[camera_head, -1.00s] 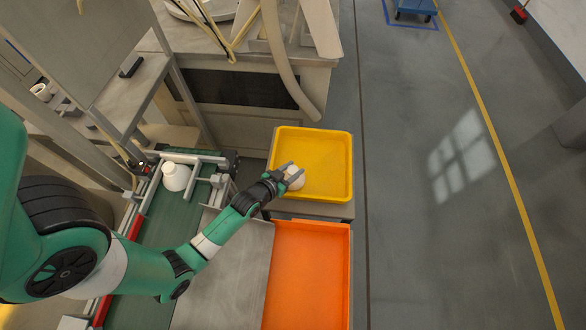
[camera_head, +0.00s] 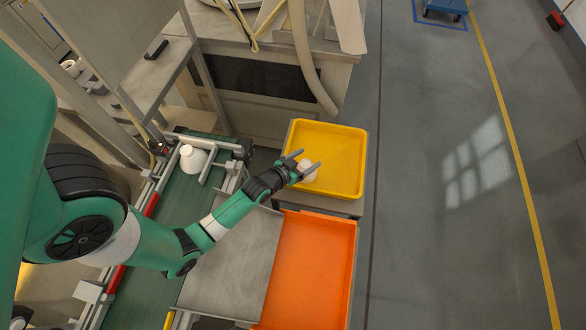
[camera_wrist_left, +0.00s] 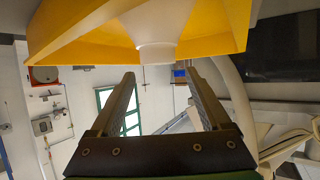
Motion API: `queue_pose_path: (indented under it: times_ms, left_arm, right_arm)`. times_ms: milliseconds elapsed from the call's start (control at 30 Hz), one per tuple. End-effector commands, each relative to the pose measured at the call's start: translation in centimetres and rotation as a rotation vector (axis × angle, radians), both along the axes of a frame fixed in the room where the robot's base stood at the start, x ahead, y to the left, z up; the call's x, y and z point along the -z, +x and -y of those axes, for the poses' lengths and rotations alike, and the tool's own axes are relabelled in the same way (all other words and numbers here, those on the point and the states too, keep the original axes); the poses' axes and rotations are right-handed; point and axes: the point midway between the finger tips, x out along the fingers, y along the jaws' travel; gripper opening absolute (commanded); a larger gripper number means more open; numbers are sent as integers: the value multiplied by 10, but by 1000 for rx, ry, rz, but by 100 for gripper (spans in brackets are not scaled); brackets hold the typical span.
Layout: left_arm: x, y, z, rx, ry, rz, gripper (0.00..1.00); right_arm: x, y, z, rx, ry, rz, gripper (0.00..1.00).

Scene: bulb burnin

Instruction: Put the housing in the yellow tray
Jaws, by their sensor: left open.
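A white housing (camera_head: 308,172) is in the left part of the yellow tray (camera_head: 340,185), by its left wall. My left gripper (camera_head: 309,161) is at that side of the tray, its two fingers spread apart and empty. In the left wrist view, the housing (camera_wrist_left: 155,28) shows against the yellow tray (camera_wrist_left: 75,32), beyond the open fingertips of my left gripper (camera_wrist_left: 160,74), with a gap between. Another white housing (camera_head: 193,159) stands on the green conveyor (camera_head: 185,205) at the left. My right gripper is not seen.
An orange tray (camera_head: 305,265) lies in front of the yellow tray, beside a grey metal plate (camera_head: 232,262) under my left arm. A beige machine (camera_head: 270,85) stands behind. Open grey floor (camera_head: 430,220) lies to the right.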

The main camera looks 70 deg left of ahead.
Motion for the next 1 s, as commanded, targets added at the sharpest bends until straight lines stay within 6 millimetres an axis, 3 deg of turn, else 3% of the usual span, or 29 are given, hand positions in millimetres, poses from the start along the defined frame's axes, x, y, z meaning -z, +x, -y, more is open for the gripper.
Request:
queue_pose_path:
  times_ms: [33,100,300,600,1000]
  left_arm:
    - [-19,-4,4,2,0,-2,81]
    - [-34,-13,15,3,1,-3,81]
    - [-73,-39,45,6,1,-4,81]
    - [-95,-83,96,11,2,-5,81]
    - [-105,-93,105,-1,1,1,81]
  right_arm:
    - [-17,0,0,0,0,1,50]
    - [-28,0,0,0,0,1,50]
    - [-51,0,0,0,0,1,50]
    - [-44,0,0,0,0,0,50]
    - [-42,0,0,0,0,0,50]
